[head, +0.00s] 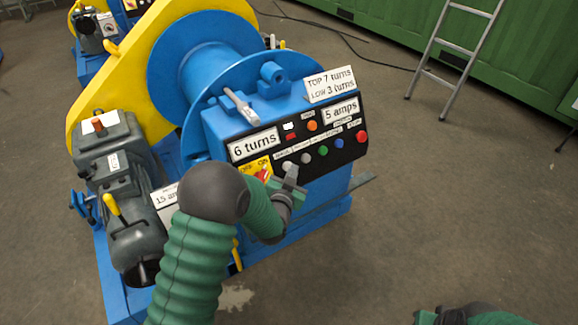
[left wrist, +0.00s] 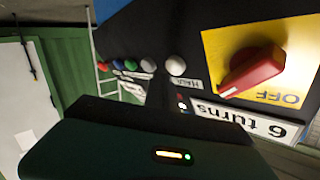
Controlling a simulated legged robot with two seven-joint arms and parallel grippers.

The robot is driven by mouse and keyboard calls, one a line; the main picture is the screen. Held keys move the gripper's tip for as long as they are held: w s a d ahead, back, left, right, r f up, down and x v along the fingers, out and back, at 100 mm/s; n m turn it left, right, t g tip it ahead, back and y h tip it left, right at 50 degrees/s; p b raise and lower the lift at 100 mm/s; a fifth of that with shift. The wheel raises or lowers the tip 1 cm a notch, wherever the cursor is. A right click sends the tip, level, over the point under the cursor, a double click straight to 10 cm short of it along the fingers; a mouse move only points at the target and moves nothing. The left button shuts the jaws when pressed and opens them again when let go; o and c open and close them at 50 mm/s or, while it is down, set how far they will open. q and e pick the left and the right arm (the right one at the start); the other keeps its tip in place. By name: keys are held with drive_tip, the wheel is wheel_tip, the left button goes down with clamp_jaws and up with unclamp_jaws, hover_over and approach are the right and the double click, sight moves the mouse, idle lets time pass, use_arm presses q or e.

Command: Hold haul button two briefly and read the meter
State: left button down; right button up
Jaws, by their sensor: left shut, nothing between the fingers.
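The control panel (head: 345,150) on the blue winch carries a row of round buttons: two pale ones, then green (head: 323,151), blue (head: 339,144) and red (head: 361,137). My left gripper (head: 289,171) is shut and empty at the pale end of the row. In the left wrist view the first pale button (left wrist: 176,66), beside a HAUL label, and the second pale button (left wrist: 148,66) show near the dark fingertip; contact cannot be told. The turns card (head: 255,145) reads "6 turns" and the amps card (head: 341,110) reads "5 amps". Part of my right arm shows at the bottom right.
A red rotary switch (left wrist: 252,70) on a yellow plate sits close to my left gripper. A card (head: 330,84) reads "TOP 7 turns, LOW 3 turns". A grey motor (head: 112,160) stands left; a ladder (head: 455,50) leans behind. The floor on the right is clear.

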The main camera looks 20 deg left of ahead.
use_arm(q)
drive_tip(key=s+d+r+p, duration=0.2)
drive_tip(key=d, duration=0.1)
drive_tip(key=shift+s+d+r, duration=0.15)
drive_tip(key=shift+s+d, duration=0.15)
drive_tip(key=shift+s, duration=0.1)
idle(0.6)
drive_tip(key=s+a+f+n+g+h, duration=0.15)
drive_tip(key=s+g, duration=0.55)
drive_tip(key=s, duration=0.8)
drive_tip(key=s+f+n+g, duration=0.15)
drive_tip(key=s+g, duration=0.45)
drive_tip(key=s, duration=0.9)
drive_tip(key=w+p+v, duration=0.2)
drive_tip(key=p+v, duration=0.7)
drive_tip(key=p, duration=0.1)
drive_tip(key=w+r+p+v, duration=0.1)
drive_tip(key=w+p+v, duration=0.1)
drive_tip(key=p+v, duration=0.8)
drive_tip(key=shift+w+r+m+p, duration=0.4)
drive_tip(key=shift+w+p, duration=0.15)
drive_tip(key=shift+p, duration=0.2)
